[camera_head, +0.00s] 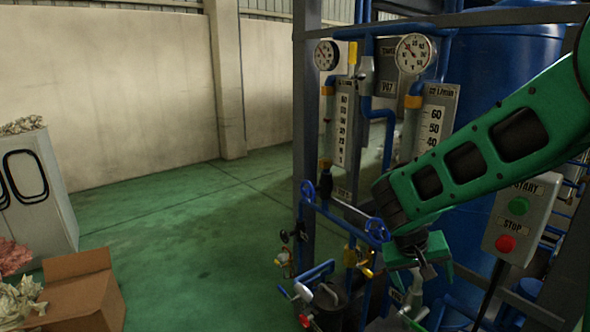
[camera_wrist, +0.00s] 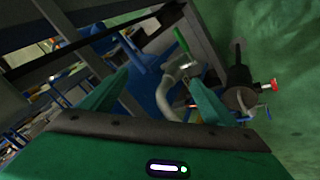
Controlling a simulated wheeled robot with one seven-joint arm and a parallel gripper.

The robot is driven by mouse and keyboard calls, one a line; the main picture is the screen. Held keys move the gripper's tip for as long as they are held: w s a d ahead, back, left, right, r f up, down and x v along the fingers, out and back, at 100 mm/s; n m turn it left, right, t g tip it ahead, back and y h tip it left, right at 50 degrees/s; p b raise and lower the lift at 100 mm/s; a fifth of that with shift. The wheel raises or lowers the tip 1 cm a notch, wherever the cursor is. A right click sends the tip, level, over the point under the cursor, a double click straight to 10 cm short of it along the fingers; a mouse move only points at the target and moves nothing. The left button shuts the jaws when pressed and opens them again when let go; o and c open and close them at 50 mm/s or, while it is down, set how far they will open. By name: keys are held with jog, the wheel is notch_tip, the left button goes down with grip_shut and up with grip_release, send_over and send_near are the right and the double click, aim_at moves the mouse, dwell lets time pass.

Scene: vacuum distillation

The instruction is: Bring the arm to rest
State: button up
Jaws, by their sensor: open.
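My green arm reaches in from the right in the head view. My gripper (camera_head: 424,268) hangs at its end, in front of the piping of the distillation rig (camera_head: 306,150). In the wrist view my gripper (camera_wrist: 165,100) has its two green fingers spread apart. Nothing is held between them. A pale curved pipe (camera_wrist: 170,95) and a green lever handle (camera_wrist: 181,40) show beyond the fingers. I cannot tell whether the fingertips touch any part of the rig.
Blue handwheels (camera_head: 377,230) and a start/stop box (camera_head: 521,218) are close to my arm. Two gauges (camera_head: 413,53) (camera_head: 326,55) sit above. A cardboard box (camera_head: 85,290) and a grey cabinet (camera_head: 40,185) stand at the left. The green floor (camera_head: 190,240) between is clear.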

jog(key=s+a+r+n+t+y, duration=0.1)
jog(key=s+r+n+t+y, duration=0.1)
jog(key=s+r+y, duration=0.6)
jog(key=s+d+f+m+g+h, duration=0.1)
jog(key=s+d+m+g, duration=0.1)
jog(key=s+d, duration=0.3)
jog(key=s+d+f+m+g+h, duration=0.1)
jog(key=s+d+m, duration=0.3)
jog(key=s, duration=0.9)
jog(key=shift+s+d+f+m+g+h, duration=0.15)
jog(key=shift+s+d+m+g+h, duration=0.2)
jog(key=shift+d+g, duration=0.6)
jog(key=shift+d, duration=0.1)
jog(key=shift+w+f, duration=0.25)
jog(key=shift+w, duration=0.4)
dwell(0.4)
